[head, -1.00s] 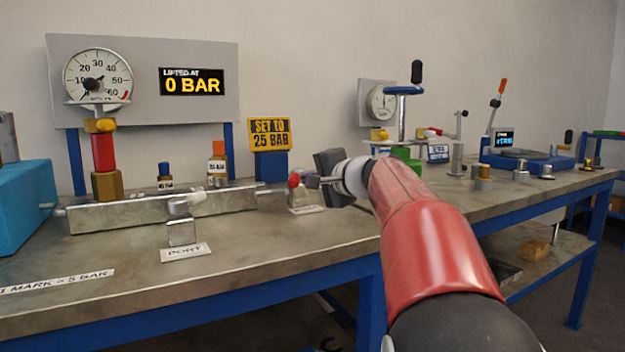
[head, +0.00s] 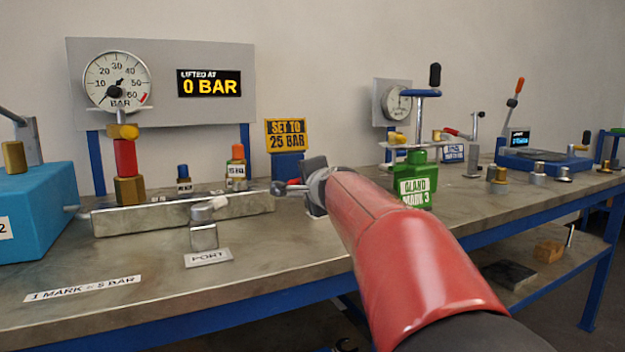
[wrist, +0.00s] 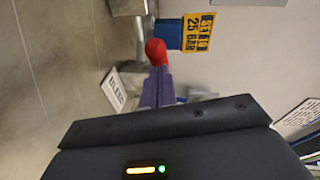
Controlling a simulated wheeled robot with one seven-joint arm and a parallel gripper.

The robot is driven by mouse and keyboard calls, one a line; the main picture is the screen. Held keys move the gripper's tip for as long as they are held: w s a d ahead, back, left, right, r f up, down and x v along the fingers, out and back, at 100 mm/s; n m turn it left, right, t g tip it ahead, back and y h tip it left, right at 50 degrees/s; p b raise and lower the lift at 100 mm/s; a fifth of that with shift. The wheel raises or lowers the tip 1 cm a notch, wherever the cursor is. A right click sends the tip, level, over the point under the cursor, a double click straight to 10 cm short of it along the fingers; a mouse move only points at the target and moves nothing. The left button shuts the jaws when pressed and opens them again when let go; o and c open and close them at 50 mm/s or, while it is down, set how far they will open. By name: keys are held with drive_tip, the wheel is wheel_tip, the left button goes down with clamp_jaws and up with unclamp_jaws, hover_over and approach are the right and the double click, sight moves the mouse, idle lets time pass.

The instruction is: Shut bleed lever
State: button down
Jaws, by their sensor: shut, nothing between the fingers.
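The bleed lever's red knob (head: 293,183) shows at the right end of the grey manifold block (head: 160,217), partly crowded by my gripper. In the wrist view the red knob (wrist: 156,51) lies just beyond the tips of my purple fingers. My gripper (wrist: 158,74) is shut with nothing held; its tips are at or very close to the knob, and I cannot tell if they touch. In the head view my gripper (head: 303,188) reaches in from the right. The bleed label (wrist: 113,90) lies beside the fingers. The lever's shaft and pivot are mostly hidden.
A gauge (head: 117,81) and a display (head: 209,83) reading 0 BAR stand behind the block. A yellow sign (head: 287,135) stands close behind my gripper.

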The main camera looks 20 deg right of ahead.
sight(292, 182)
drive_tip(key=shift+w+a+p, duration=0.45)
drive_tip(key=shift+w+a, duration=0.65)
drive_tip(key=shift+a, duration=0.15)
drive_tip(key=shift+w+a+p, duration=0.4)
drive_tip(key=shift+w+p, duration=0.05)
drive_tip(key=shift+w, duration=0.3)
